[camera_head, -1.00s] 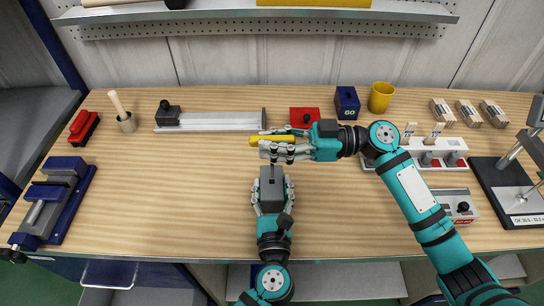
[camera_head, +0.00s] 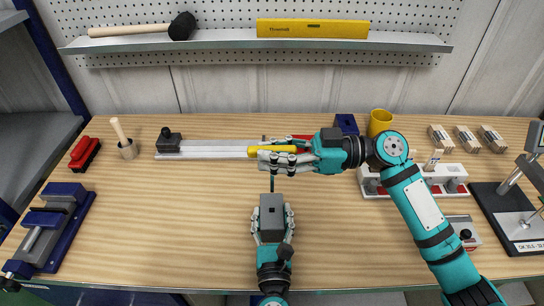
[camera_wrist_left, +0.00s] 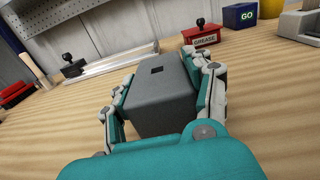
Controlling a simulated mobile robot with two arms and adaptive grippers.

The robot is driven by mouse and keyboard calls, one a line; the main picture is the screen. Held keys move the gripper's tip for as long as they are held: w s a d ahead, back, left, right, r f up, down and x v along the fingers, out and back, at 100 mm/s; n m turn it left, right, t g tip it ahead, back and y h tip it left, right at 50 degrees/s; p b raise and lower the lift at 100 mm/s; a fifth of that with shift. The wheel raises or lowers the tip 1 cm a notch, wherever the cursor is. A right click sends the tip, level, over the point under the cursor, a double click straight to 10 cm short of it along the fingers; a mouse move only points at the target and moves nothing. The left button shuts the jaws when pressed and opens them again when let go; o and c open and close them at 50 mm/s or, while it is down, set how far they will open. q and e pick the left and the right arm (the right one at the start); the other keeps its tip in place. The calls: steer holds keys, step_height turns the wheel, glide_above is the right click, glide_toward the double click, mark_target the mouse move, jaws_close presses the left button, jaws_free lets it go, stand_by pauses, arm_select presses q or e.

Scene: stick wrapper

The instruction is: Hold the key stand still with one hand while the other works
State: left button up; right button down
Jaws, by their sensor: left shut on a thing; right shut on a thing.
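The key stand (camera_head: 272,203), a grey block with a square hole in its top, stands on the bench. My left gripper (camera_head: 271,228) is shut on it from the near side. In the left wrist view the stand (camera_wrist_left: 160,95) sits between the fingers and its hole looks empty. My right gripper (camera_head: 280,160) is shut on the yellow handle (camera_head: 256,151) of a key above and beyond the stand. The key's dark shaft (camera_head: 272,184) hangs down from the fingers toward the stand. The fingers hide part of the handle and the upper shaft.
A red grease box (camera_wrist_left: 201,36) lies behind my right gripper, near a blue GO box (camera_head: 345,124) and a yellow cup (camera_head: 380,121). A metal rail (camera_head: 212,148) lies at the back. A blue vise (camera_head: 52,225) is left; the bench between is clear.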

stand_by(0.3)
arm_select(q)
steer(key=o, duration=1.4)
steer(key=s, duration=1.1)
steer(key=shift+s+d, duration=0.2)
steer(key=shift+s+r+p, duration=0.25)
steer(key=shift+s+p, duration=0.1)
steer(key=shift+s, duration=0.2)
arm_select(e)
steer(key=shift+r, duration=0.3)
steer(key=shift+r+p, duration=1.75)
steer(key=shift+r, duration=0.15)
arm_select(q)
steer(key=s+r, duration=0.1)
steer(key=s, duration=0.1)
steer(key=s+r, duration=0.2)
steer(key=shift+s+r, duration=0.25)
